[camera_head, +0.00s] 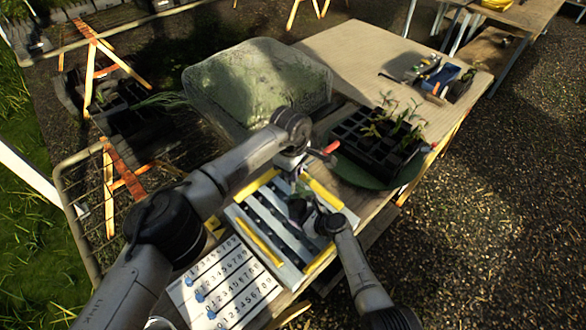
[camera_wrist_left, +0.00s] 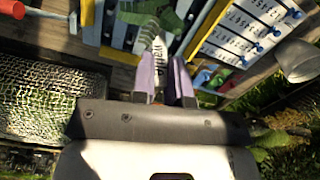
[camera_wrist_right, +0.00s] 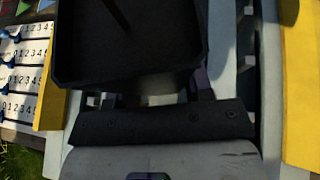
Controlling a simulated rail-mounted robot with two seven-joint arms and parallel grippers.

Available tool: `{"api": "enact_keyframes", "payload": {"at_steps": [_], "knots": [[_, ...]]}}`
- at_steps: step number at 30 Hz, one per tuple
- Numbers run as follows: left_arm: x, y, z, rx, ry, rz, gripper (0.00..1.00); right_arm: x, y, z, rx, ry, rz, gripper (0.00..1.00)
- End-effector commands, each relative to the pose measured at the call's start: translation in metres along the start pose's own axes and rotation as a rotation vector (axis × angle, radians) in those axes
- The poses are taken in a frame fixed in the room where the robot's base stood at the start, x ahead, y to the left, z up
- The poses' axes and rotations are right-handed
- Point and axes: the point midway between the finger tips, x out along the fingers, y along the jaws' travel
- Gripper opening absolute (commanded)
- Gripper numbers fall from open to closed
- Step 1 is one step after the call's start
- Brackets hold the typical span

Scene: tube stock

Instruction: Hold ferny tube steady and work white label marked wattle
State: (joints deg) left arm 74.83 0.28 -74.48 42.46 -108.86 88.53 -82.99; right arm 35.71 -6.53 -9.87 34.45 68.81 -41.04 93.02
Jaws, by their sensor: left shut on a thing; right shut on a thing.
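In the left wrist view, my left gripper (camera_wrist_left: 165,88) has its purple fingers closed about a white label (camera_wrist_left: 158,76) with dark lettering, seen upside down. Striped green fern-like leaves (camera_wrist_left: 158,40) show just beyond the fingertips. In the right wrist view, a black square tube (camera_wrist_right: 128,45) fills the middle, between the fingers of my right gripper (camera_wrist_right: 155,92), which is shut on it. In the head view, both grippers meet over the yellow-barred rack (camera_head: 258,240); my left gripper (camera_head: 293,172) is above my right gripper (camera_head: 306,212). The arms hide most of tube and label there.
A white board with rows of characters and blue pegs (camera_head: 222,288) lies left of the rack. A black cell tray of seedlings (camera_head: 375,150) stands to the right. The bench's far part (camera_head: 365,50) is mostly clear.

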Motion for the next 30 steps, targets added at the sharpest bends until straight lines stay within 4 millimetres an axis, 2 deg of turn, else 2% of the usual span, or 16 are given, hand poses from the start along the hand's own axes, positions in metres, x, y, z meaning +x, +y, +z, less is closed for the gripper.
{"api": "enact_keyframes", "payload": {"at_steps": [9, 30], "knots": [[0.018, 0.000, 0.000, -0.001, -0.001, -0.001, 0.00, 0.000, 0.000, 0.000, 0.000, 0.000, 0.000, 0.34], [0.022, 0.000, -0.001, -0.001, 0.000, 0.000, 0.00, 0.000, 0.000, 0.000, 0.000, 0.000, 0.000, 0.34]]}}
